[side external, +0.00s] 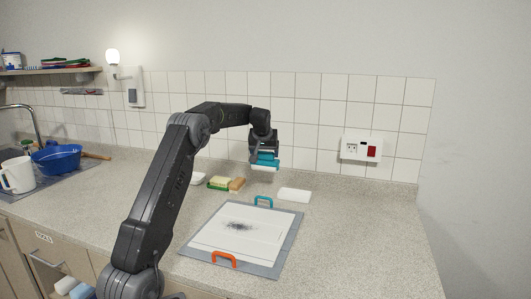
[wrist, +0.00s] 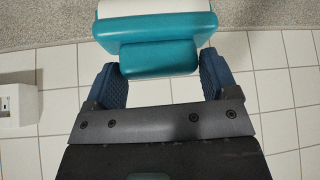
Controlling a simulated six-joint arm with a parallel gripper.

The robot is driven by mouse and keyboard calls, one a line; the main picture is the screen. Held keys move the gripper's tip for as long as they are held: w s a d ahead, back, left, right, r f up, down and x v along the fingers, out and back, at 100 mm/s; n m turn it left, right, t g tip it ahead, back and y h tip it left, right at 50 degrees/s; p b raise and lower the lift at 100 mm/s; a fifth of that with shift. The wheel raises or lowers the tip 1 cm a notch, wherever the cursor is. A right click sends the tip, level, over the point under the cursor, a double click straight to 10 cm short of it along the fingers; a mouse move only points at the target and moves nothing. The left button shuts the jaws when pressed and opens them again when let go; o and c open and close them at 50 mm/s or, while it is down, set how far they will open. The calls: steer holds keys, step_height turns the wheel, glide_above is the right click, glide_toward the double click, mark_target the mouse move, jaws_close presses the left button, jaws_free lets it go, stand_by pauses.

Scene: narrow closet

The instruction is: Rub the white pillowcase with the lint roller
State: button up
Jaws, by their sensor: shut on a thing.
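The white pillowcase (side external: 255,222) shows as a flat white sheet on a grey board (side external: 288,250), with a dark speckled patch (side external: 239,226) near its middle. A teal clip (side external: 264,200) sits at its far edge and an orange clip (side external: 222,259) at its near edge. My gripper (side external: 264,153) is above the counter, beyond the far edge of the board. It is shut on the lint roller (side external: 265,166), a teal handle with a white lower part. In the wrist view the teal handle (wrist: 160,58) lies between both blue fingers. The roller is clear of the sheet.
A white block (side external: 294,195) lies right of the board's far edge. A green-yellow sponge (side external: 219,183) and a brown block (side external: 237,184) lie behind the board. A tiled wall with a socket panel (side external: 361,149) stands behind. A blue bowl (side external: 57,157) and white jug (side external: 18,175) are far left.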

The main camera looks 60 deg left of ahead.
steer(key=shift+c, duration=0.7)
steer(key=shift+d, duration=0.3)
steer(key=s+d+f, duration=0.1)
steer(key=s+d, duration=0.5)
steer(key=d, duration=0.4)
steer(key=s+d+f, duration=0.1)
steer(key=s+d, duration=0.5)
steer(key=d, duration=0.4)
steer(key=shift+w+d+f, duration=0.1)
steer(key=shift+f, duration=1.6)
steer(key=shift+w+f, duration=0.1)
steer(key=shift+f, duration=1.6)
steer(key=shift+s+a+f, duration=0.35)
steer(key=shift+a+f, duration=0.05)
steer(key=shift+f, duration=0.25)
steer(key=shift+c, duration=0.2)
steer(key=shift+s+a, duration=4.45)
steer(key=shift+s, duration=0.05)
steer(key=shift+w+d, duration=4.7)
steer(key=shift+w, duration=0.05)
steer(key=shift+d, duration=0.3)
steer(key=shift+s+a, duration=4.8)
steer(key=shift+s, duration=0.1)
steer(key=shift+w+d, duration=4.9)
steer(key=shift+s+a+r, duration=0.1)
steer(key=shift+r, duration=4)
